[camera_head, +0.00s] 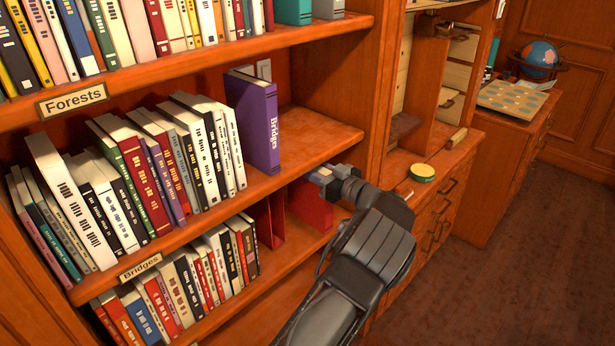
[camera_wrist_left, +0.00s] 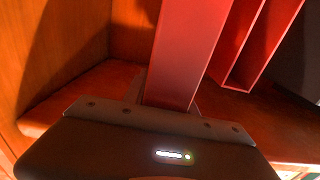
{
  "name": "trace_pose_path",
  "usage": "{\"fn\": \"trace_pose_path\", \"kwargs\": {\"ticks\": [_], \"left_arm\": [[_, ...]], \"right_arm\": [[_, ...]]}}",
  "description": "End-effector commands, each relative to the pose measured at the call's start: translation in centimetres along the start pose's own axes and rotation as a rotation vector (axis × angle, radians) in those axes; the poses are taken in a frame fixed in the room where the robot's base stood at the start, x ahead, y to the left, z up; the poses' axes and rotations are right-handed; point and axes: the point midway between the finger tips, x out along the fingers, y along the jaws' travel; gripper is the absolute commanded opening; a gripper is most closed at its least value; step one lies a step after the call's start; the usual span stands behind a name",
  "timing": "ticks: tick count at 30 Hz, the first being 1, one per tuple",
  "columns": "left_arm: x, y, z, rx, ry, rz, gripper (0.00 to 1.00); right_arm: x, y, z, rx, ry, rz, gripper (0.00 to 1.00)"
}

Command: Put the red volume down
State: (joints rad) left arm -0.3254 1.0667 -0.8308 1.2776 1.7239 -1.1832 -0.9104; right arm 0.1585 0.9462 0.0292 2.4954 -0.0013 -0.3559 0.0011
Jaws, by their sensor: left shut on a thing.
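The red volume (camera_head: 311,207) is upright at the right end of the lower shelf (camera_head: 287,260). My left gripper (camera_head: 333,180) is shut on it, near its top and front, and partly hides it. In the left wrist view the red volume (camera_wrist_left: 187,50) rises from between the jaws (camera_wrist_left: 165,108). I cannot tell whether its bottom touches the shelf. A red open holder (camera_head: 270,222) stands to its left with a gap between them, and also shows in the left wrist view (camera_wrist_left: 258,45). My right gripper is not in view.
Several books (camera_head: 190,275) fill the lower shelf left of the holder. The middle shelf (camera_head: 297,150) has books and a purple Bridges volume (camera_head: 258,125), with bare board to its right. A cabinet with a green-yellow tin (camera_head: 422,173) stands right of the bookcase.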

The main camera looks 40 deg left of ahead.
Motion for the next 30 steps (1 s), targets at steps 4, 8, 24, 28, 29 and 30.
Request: {"fn": "trace_pose_path", "kwargs": {"ticks": [4,8,24,28,29,30], "left_arm": [[0.8,0.0,-0.3,-0.001,0.005,-0.002,0.00],[1.4,0.0,0.1,0.001,0.005,0.000,0.00],[1.4,0.0,3.2,-0.002,0.005,0.000,0.00],[1.4,0.0,3.2,-0.002,0.005,0.000,0.00],[1.4,0.0,3.3,-0.002,0.005,0.000,0.00],[1.4,0.0,3.4,-0.002,0.004,0.000,0.00]], "right_arm": [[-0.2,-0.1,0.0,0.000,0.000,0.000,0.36],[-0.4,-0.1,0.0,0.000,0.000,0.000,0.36],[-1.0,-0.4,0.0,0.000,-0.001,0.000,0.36],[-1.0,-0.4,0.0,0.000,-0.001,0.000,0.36],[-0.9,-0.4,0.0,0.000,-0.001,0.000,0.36],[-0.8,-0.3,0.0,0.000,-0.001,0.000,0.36]]}}
